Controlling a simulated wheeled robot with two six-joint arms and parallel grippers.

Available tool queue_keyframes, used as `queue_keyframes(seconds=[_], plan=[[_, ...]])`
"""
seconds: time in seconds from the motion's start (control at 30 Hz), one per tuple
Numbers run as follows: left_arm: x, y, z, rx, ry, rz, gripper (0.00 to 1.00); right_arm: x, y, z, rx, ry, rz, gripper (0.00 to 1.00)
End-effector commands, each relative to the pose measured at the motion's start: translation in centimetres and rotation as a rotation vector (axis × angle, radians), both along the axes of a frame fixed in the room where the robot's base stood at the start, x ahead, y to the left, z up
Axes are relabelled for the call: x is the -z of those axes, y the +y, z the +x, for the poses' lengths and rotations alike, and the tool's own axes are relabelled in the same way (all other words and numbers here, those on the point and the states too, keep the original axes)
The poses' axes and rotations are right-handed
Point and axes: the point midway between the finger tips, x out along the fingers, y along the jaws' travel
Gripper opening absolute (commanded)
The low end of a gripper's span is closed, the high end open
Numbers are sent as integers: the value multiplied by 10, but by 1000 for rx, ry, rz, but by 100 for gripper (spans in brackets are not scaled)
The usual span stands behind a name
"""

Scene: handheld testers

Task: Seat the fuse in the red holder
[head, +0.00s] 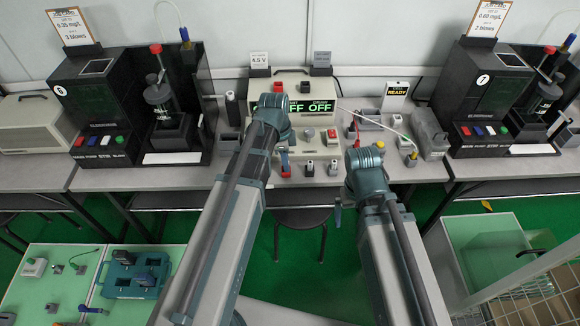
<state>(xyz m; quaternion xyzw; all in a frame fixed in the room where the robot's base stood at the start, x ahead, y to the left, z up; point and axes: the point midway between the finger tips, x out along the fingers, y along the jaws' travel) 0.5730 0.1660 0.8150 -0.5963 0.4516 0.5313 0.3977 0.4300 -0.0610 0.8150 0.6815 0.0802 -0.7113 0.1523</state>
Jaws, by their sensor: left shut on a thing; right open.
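A tester with a lit display reading OFF OFF (318,115) stands on the middle bench. Below its display is a pale front panel (320,178) with several knobs and small fittings. A red fitting (284,157) shows at that panel's left side; I cannot tell whether it is the red holder. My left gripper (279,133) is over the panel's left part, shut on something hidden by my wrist. My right gripper (362,160) is open at the panel's right edge, its fingers mostly hidden. I cannot make out the fuse.
Black machines stand at left (97,105) and right (482,100). A stool (304,218) is below the bench. A teal tray (122,292) lies on the front left table.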

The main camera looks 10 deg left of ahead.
Motion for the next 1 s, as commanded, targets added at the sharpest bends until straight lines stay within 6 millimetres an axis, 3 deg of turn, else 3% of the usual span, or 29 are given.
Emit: queue_keyframes(seconds=[0.37,0.4,0.53,1.0], plan=[[4,0,0,1,0,0,0,4,0,0,0,0,0,100],[3,0,0,1,0,0,24,3,0,0,0,0,0,100],[3,0,0,1,0,0,47,3,0,0,0,0,0,100],[-3,0,0,1,0,0,48,-3,0,0,0,0,0,100]])
